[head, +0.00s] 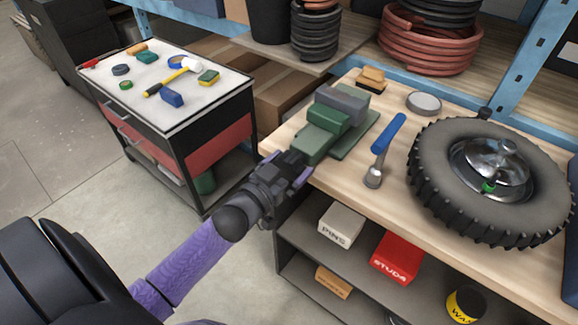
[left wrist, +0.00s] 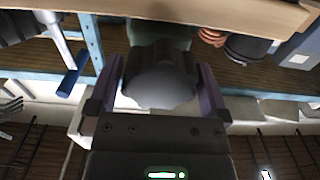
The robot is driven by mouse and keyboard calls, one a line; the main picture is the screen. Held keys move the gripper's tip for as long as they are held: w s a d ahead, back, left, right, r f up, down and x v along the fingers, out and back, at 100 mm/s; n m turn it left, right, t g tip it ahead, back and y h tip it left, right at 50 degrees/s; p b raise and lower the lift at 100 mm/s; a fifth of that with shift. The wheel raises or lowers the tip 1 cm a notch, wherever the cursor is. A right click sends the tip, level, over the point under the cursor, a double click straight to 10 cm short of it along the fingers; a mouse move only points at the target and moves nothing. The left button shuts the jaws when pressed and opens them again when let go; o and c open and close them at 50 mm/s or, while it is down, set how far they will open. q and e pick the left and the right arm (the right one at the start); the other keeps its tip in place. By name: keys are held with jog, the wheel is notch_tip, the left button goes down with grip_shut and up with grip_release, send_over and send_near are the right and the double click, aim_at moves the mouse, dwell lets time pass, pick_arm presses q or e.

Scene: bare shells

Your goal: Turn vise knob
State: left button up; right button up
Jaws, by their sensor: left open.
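The green vise (head: 318,138) with a grey top part sits at the left end of the wooden workbench. My left gripper (head: 286,166) is at its near end, at the bench edge. In the left wrist view the dark grey, lobed vise knob (left wrist: 160,80) stands between the two purple fingers of my left gripper (left wrist: 158,68). The fingers are open, one on each side of the knob, with a narrow gap visible at the sides. In the head view the knob is mostly hidden by the gripper. My right gripper is not in view.
A blue-handled tool (head: 388,135) and a knobbly tire (head: 425,165) lie right of the vise on the workbench (head: 345,190). A tool cart (head: 150,110) stands left of my left arm. Boxes marked PINS (head: 341,224) and STUDS (head: 398,257) sit on the shelf below.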

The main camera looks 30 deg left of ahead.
pick_arm(q)
jog(key=c, duration=1)
jog(key=shift+o, duration=0.2)
jog(key=shift+m, duration=0.4)
jog(key=m+p, duration=0.1)
jog(key=m, duration=0.2)
jog(key=shift+m, duration=0.4)
jog(key=m, duration=0.5)
jog(key=shift+p, duration=0.4)
jog(key=m, duration=0.4)
jog(key=shift+m, duration=0.4)
jog(key=m+b, duration=0.1)
jog(key=m, duration=0.4)
jog(key=shift+m, duration=0.4)
